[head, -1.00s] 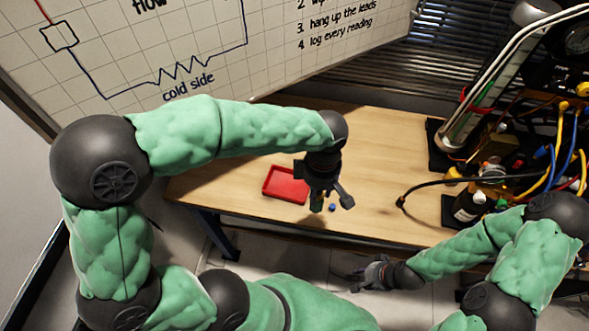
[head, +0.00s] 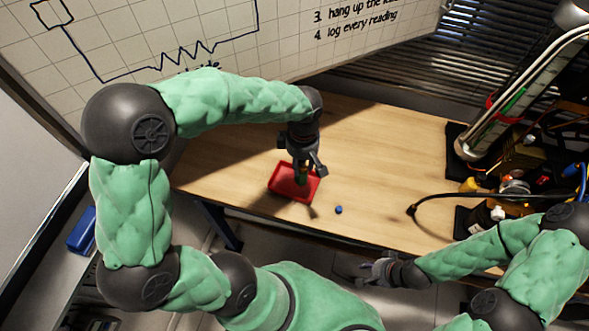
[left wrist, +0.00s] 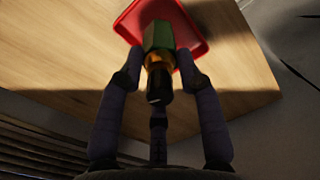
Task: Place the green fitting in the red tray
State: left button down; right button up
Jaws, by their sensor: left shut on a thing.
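The red tray (head: 283,190) lies on the wooden table near its front left part. It also shows at the top of the left wrist view (left wrist: 127,26). My left gripper (head: 304,172) is over the tray, pointing down. In the left wrist view its fingers (left wrist: 160,82) are closed around the green fitting (left wrist: 158,36), which has a brass middle and a dark end. The fitting's green end points toward the tray; I cannot tell if it touches the tray floor. In the head view the fitting (head: 301,176) is partly hidden by the fingers. My right gripper (head: 370,270) is low, in front of the table edge.
A small blue piece (head: 339,210) lies on the table (head: 375,150) right of the tray. A black hose (head: 450,198) reaches onto the table from the gauge rig (head: 515,130) at the right. The table's middle is clear. A whiteboard (head: 290,40) stands behind.

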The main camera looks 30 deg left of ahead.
pick_arm(q)
jog(key=w+a+f+b, duration=0.1)
jog(key=a+f+b, duration=0.1)
jog(key=f, duration=0.4)
jog(key=shift+a+f, duration=0.35)
jog(key=shift+a, duration=0.15)
jog(key=shift+f, duration=0.15)
jog(key=c, duration=0.8)
grip_release()
jog(key=shift+c, duration=0.2)
